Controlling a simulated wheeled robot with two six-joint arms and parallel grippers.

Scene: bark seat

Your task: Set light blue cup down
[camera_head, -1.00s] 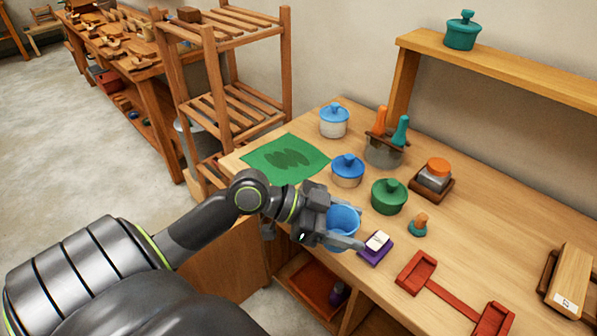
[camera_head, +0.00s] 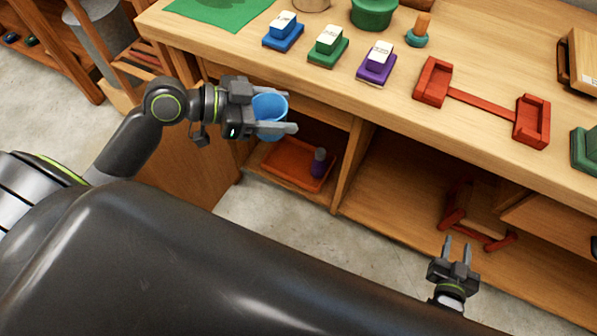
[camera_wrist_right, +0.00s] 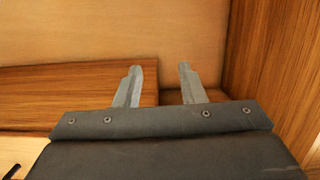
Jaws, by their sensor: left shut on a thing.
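The light blue cup (camera_head: 268,106) is between the fingers of my left gripper (camera_head: 276,112), which is shut on it. In the head view, the cup is in front of the workbench's front edge, by the lower shelf opening; whether it touches anything besides the gripper cannot be told. My right gripper (camera_head: 457,250) is low at the right, with its fingers apart and nothing between them. Its fingers also show apart in the right wrist view (camera_wrist_right: 157,85), facing wooden panels.
The workbench top (camera_head: 400,120) carries blue (camera_head: 284,30), green (camera_head: 328,46) and purple (camera_head: 376,64) blocks, a green pot (camera_head: 373,12) and a red double-ended holder (camera_head: 480,103). A green mat (camera_head: 220,10) lies far left. An orange tray (camera_head: 297,166) and purple bottle (camera_head: 319,162) are on the lower shelf.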

